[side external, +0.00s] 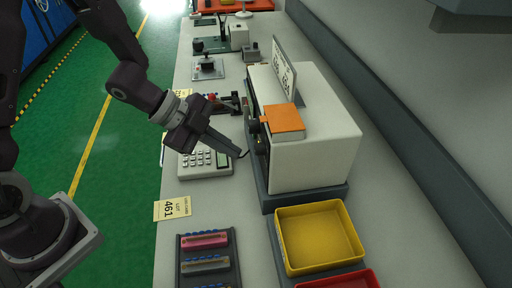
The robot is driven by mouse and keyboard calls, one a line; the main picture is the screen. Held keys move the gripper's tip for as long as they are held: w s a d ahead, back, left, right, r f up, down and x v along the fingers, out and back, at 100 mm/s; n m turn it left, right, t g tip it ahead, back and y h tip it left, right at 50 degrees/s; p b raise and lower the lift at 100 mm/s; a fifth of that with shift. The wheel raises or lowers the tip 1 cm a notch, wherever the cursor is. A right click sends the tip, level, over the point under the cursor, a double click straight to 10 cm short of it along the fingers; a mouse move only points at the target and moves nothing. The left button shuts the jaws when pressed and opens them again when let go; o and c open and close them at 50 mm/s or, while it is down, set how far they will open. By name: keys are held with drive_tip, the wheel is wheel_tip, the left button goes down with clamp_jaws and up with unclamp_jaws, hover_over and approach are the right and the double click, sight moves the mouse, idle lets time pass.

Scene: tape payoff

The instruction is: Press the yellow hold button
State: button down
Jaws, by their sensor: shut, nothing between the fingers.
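My gripper (240,152) is shut and empty. Its fingertips point right and down, close to the dark front panel (260,160) of a cream box-shaped machine (317,150). I cannot tell whether the tips touch the panel. Small controls show on this panel, seen at a steep angle. The yellow hold button cannot be made out clearly among them, and the gripper may partly hide it.
An orange-covered block (284,119) and a white sign (285,70) are on top of the machine. A calculator (205,162) lies under my gripper. A yellow tray (318,238) and a dark rack (207,258) stand nearer. A tag (173,209) lies at the bench's left edge.

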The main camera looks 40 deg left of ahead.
drive_tip(key=shift+s+a, duration=1.25)
drive_tip(key=shift+s, duration=0.05)
drive_tip(key=s+a+r+n+t+y, duration=0.2)
drive_tip(key=a+r+n+t+y, duration=0.1)
drive_tip(key=a+r+n+y, duration=0.85)
drive_tip(key=s+d+r+n+g+h, duration=0.1)
drive_tip(key=s+d+r+n+h, duration=0.1)
drive_tip(key=s, duration=0.6)
drive_tip(key=s+d+r+n+g+h, duration=0.2)
drive_tip(key=s+d+r+n, duration=0.1)
drive_tip(key=s, duration=0.5)
drive_tip(key=shift+n+h, duration=0.35)
drive_tip(key=shift+n, duration=0.2)
drive_tip(key=c, duration=2.1)
unclamp_jaws()
